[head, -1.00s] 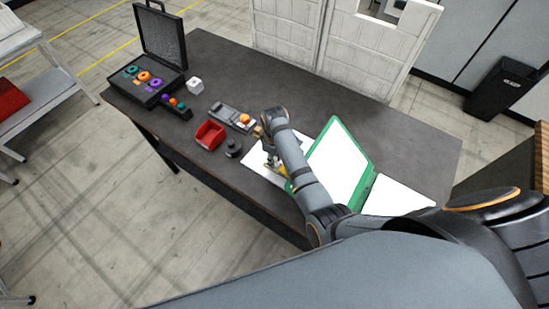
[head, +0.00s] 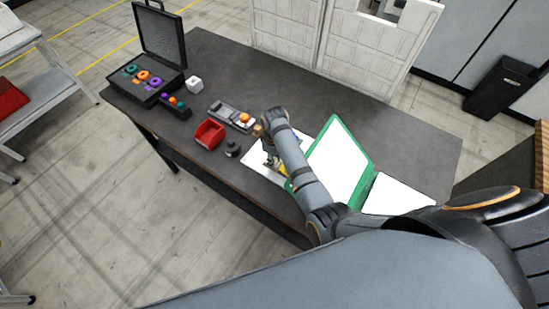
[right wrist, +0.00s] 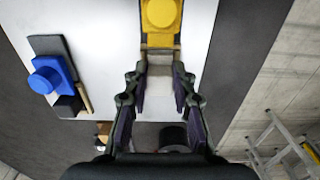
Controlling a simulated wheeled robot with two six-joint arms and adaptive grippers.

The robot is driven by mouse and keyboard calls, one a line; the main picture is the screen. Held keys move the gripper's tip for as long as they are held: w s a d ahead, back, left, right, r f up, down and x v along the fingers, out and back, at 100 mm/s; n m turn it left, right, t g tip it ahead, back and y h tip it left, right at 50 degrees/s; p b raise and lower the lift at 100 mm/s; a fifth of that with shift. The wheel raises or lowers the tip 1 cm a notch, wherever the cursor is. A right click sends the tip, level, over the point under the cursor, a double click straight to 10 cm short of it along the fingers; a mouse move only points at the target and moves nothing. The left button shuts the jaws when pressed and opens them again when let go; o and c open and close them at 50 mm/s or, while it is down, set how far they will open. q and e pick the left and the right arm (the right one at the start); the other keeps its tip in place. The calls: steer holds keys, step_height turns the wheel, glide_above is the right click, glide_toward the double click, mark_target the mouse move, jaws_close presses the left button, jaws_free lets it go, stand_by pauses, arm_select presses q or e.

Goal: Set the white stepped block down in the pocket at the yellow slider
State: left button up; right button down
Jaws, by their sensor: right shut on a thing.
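My right gripper (right wrist: 159,72) is shut on the white stepped block (right wrist: 160,92), whose pale sides show between the fingers in the right wrist view. The yellow slider (right wrist: 161,14) lies just beyond the fingertips on a white plate (right wrist: 108,30). A tan strip lies between slider and block. The pocket is largely hidden by the block and fingers, so I cannot tell whether the block touches its floor. In the head view my right gripper (head: 269,160) is low over the plate, with part of the yellow slider (head: 283,170) showing beside it. My left gripper is out of view.
A blue slider (right wrist: 47,76) stands left on the plate in the wrist view. In the head view, a red bin (head: 209,134), dark round piece (head: 232,149), grey fixture with orange knob (head: 240,118) and white cube (head: 195,85) stand left. A green-framed board (head: 345,160) stands close right.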

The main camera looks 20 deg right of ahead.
steer(key=shift+f, duration=0.4)
steer(key=c, duration=1)
jaws_free()
steer(key=o, duration=0.4)
step_height(320, 180, up, 2)
steer(key=shift+r, duration=3.55)
